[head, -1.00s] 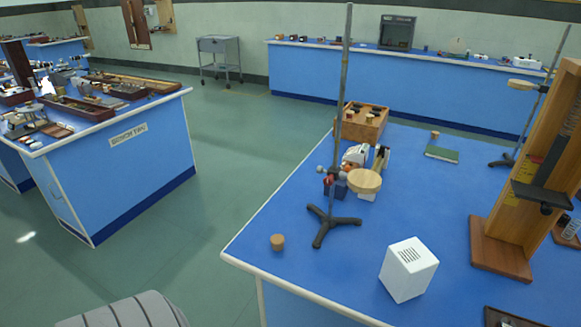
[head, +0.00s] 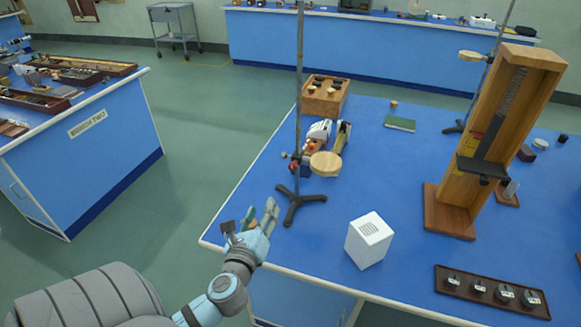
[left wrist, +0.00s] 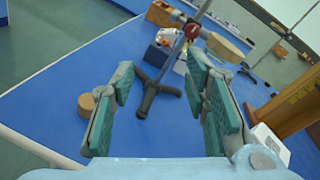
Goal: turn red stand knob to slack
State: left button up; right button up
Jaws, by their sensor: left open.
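The retort stand (head: 297,80) is a grey rod on a black three-legged foot, standing near the left edge of the blue bench. Its small red knob (head: 293,167) is low on the rod, at the clamp beside a round wooden disc (head: 326,164). The red knob also shows in the left wrist view (left wrist: 192,31), beyond the fingertips. My left gripper (head: 260,211) is open and empty at the bench's near left corner, in front of the stand's foot and apart from it. Its green finger pads (left wrist: 165,95) face each other. My right gripper is out of view.
A white box (head: 369,241) stands right of the stand. Behind the stand are small apparatus and a wooden box (head: 325,95). A cork-like cylinder (left wrist: 86,105) sits left of the fingers. A tall wooden frame (head: 485,140) and a dark weight tray (head: 490,290) are farther right.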

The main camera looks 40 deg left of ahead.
aim_at(292, 168)
pick_arm(q)
jog(key=w+a+m, duration=0.1)
jog(key=w+m, duration=0.1)
jog(key=w, duration=0.3)
jog(key=w+a+r+m+t+h, duration=0.1)
jog(key=w+m, duration=0.1)
jog(key=w, duration=0.3)
jog(key=w+a+m+t+h, duration=0.1)
jog(key=w+m, duration=0.2)
jog(key=w, duration=0.3)
jog(key=shift+a+r, duration=0.1)
jog(key=shift+r, duration=0.15)
grip_shut()
